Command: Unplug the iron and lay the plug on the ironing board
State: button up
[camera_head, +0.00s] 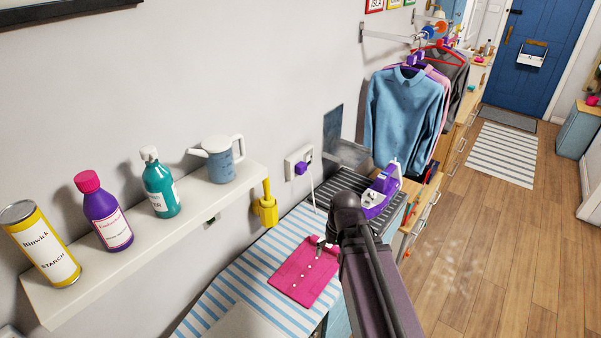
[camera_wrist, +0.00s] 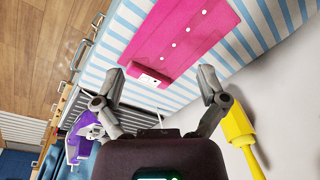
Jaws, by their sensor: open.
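A purple plug (camera_head: 301,168) sits in a white wall socket (camera_head: 293,172). A white cord (camera_head: 313,192) hangs down from it. The purple and white iron (camera_head: 381,190) stands at the far end of the blue-and-white striped ironing board (camera_head: 232,283); the iron also shows at lower left in the wrist view (camera_wrist: 82,140). My gripper (camera_wrist: 160,80) is open and empty, its fingers spread over the board beside a pink folded cloth (camera_wrist: 178,42). In the head view my arm hides most of the gripper. The plug cannot be made out in the wrist view.
A shelf (camera_head: 150,240) with bottles, a yellow can and a jug (camera_head: 221,160) juts from the wall. A yellow object (camera_head: 264,207) hangs below its right end, close to the board. Shirts (camera_head: 402,120) hang beyond the iron. Wooden floor at right is open.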

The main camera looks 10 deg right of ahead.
jog(key=w+a+f+m+t+y+b, duration=0.1)
jog(key=w+a+f+t+y+b, duration=0.25)
jog(key=w, duration=0.55)
jog(key=m+t+y+b, duration=0.8)
jog(key=t+b, duration=0.1)
jog(key=b, duration=0.5)
send_near(304, 170)
jog(key=w, duration=0.2)
jog(key=shift+s+a+r+g, duration=0.15)
jog(key=shift+s+a+g, duration=0.1)
jog(key=shift+a, duration=0.2)
jog(key=shift+w, duration=0.1)
jog(key=shift+x, duration=4.45)
